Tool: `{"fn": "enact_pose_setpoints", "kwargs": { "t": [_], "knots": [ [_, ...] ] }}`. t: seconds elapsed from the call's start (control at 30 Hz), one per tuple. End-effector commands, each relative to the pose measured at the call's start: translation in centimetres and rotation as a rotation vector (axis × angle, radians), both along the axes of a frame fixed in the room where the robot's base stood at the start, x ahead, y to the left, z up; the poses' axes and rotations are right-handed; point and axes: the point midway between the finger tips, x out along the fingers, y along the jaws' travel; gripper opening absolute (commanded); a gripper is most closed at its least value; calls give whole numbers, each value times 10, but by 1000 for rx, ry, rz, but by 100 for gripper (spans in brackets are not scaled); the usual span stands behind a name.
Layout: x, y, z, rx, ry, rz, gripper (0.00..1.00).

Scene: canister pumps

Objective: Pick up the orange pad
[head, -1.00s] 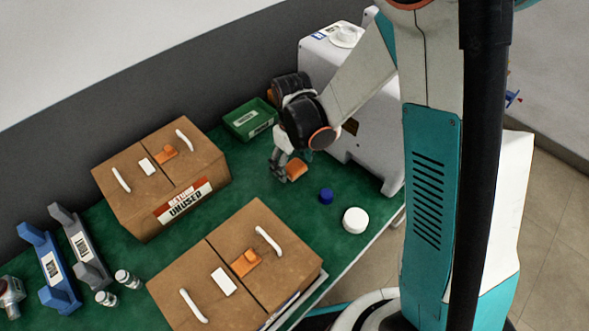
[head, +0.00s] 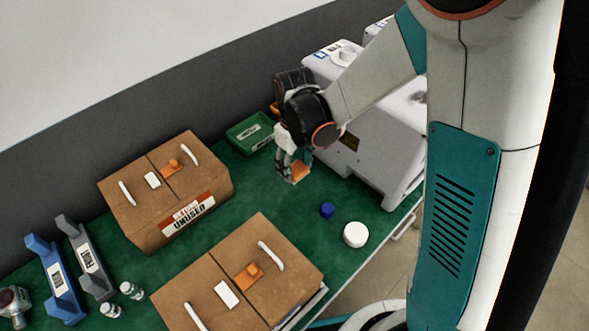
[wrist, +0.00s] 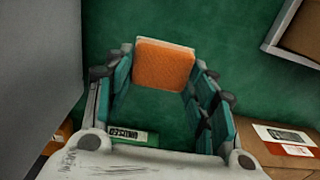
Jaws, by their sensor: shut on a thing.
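The orange pad (head: 300,172) is held at the tips of my gripper (head: 291,176) in the head view, over the green bench between the boxes and the grey machine. In the wrist view the pad (wrist: 163,66) is a flat orange block with a paler top edge. It sits between the two fingers of my gripper (wrist: 160,72), which are shut on it. The green bench top shows behind it. The head view does not show clearly how high it is off the bench.
The grey machine (head: 372,150) stands close on the right, with a green tray (head: 262,146) behind. A blue cap (head: 327,210) and white lid (head: 355,235) stand in front. Two brown boxes (head: 140,217) (head: 206,258) lie to the left. Bare green bench (head: 265,195) lies between.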

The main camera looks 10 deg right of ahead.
Motion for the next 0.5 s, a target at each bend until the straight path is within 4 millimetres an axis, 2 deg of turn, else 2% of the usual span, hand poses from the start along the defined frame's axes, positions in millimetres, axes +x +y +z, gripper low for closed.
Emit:
{"fn": "enact_pose_setpoints", "kwargs": {
  "t": [0.03, 0.2, 0.4, 0.5],
  "knots": [
    [-1, 0, 19, 0, 0, 0, 28],
    [-1, 0, 65, 0, 0, 0, 28],
    [0, 0, 108, 0, 0, 0, 28],
    [0, 0, 124, 0, 0, 0, 28]
  ]
}}
